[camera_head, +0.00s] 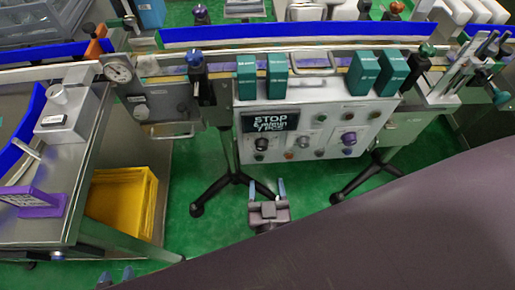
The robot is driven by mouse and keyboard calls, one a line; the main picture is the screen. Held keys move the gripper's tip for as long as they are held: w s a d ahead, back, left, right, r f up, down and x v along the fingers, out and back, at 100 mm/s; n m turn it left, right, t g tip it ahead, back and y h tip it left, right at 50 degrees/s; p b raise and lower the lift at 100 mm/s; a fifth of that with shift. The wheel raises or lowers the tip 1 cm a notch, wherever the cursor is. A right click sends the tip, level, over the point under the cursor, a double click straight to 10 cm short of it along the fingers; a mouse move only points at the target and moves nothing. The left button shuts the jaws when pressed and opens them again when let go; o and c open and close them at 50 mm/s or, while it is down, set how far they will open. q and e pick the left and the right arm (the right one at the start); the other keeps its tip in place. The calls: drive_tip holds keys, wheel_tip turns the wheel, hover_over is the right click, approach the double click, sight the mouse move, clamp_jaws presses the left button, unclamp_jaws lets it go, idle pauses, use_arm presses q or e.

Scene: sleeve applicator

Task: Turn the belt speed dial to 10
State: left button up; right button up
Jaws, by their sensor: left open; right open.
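A white control panel (322,118) faces me on the machine's front, with a dark display (269,122) reading "STOP" and smaller blurred text. It carries a dark dial (261,144) under the display, a grey dial (303,141) in the middle and a purple dial (348,138) at the right. Their labels and settings are too small to read, so I cannot tell which is the belt speed dial. My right gripper (267,189) is open and empty, below the panel and apart from it. My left gripper (116,275) is open at the bottom left edge, mostly hidden.
Teal boxes (278,76) stand on the conveyor above the panel. A round gauge (119,71) sits to the left. Black stand legs (236,180) rest on the green floor.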

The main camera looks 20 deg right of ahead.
sight(262, 148)
drive_tip(key=b+x, duration=0.1)
drive_tip(key=x, duration=0.8)
drive_tip(key=shift+w+f, duration=0.1)
drive_tip(key=shift+w, duration=0.35)
drive_tip(key=shift+w+d, duration=0.15)
drive_tip(key=shift+w, duration=0.3)
drive_tip(key=c, duration=0.9)
